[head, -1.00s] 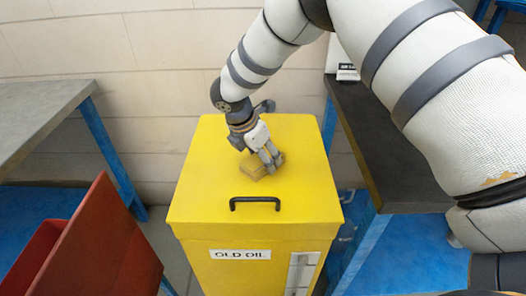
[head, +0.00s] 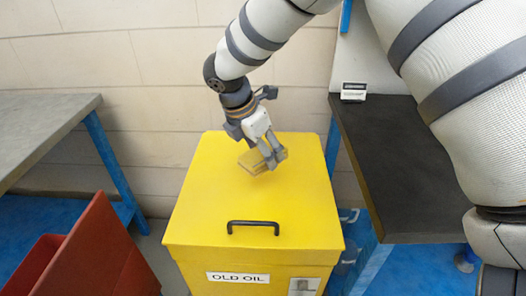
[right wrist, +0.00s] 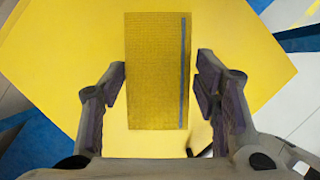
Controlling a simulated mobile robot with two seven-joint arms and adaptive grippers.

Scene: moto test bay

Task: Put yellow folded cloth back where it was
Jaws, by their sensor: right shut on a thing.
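The yellow folded cloth (head: 250,162) is held over the rear part of the yellow bin lid. In the right wrist view the cloth (right wrist: 155,75) is a flat rectangle with a blue stripe along its right side. My right gripper (head: 270,162) is shut on the cloth, with its fingers (right wrist: 160,85) on either side of it. The cloth looks a little above the lid, though the exact gap is hard to tell. My left gripper is out of view.
The yellow bin (head: 200,215) is labelled OLD OIL and has a black handle (head: 253,224) on its lid. A dark-topped bench (head: 390,165) stands right, with a small sign (head: 353,91). A grey table (head: 40,130) and a red bin (head: 90,255) are at left.

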